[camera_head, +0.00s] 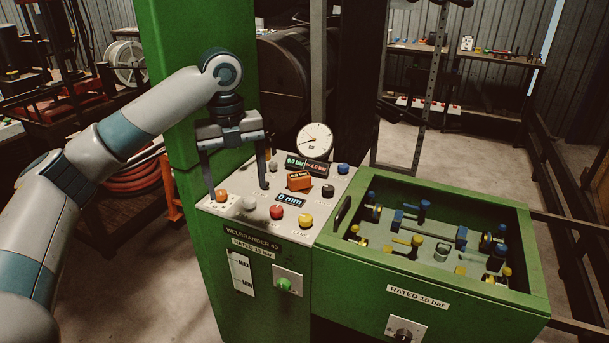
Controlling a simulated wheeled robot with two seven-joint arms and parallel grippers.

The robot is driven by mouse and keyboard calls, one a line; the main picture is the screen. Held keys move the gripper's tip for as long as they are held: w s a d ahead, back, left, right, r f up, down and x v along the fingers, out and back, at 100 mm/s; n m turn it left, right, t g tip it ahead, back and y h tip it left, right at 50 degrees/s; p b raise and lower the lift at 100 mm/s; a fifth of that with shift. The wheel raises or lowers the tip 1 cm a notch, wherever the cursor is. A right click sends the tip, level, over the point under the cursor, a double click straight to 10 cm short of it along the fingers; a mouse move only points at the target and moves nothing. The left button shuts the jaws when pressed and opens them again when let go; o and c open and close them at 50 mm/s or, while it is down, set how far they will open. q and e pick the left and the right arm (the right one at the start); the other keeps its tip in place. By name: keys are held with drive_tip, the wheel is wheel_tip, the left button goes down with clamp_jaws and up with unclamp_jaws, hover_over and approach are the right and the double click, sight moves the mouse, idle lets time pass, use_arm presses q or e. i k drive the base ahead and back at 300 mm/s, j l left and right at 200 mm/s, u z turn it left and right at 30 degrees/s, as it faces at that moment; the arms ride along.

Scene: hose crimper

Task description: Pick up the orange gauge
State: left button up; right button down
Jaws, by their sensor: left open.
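The orange gauge (299,181) is a small box with a dark display on its top edge. It stands on the grey sloped control panel (242,216) of the green machine, behind the blue "0 mm" display. My left gripper (238,192) points down over the left part of the panel, its two long dark fingers spread apart with nothing between them. The gauge is to the right of the right finger, apart from it. My right gripper is not in view.
Coloured knobs stand around the gauge: an orange one (222,195), a red one (276,211), a yellow one (305,220) and a blue one (343,168). A round white dial (315,140) stands behind it. A green open bin (430,275) with blue and yellow fittings is at right.

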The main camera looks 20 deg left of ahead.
sight(302, 180)
drive_tip(key=i+l, duration=0.1)
drive_tip(key=i, duration=0.95)
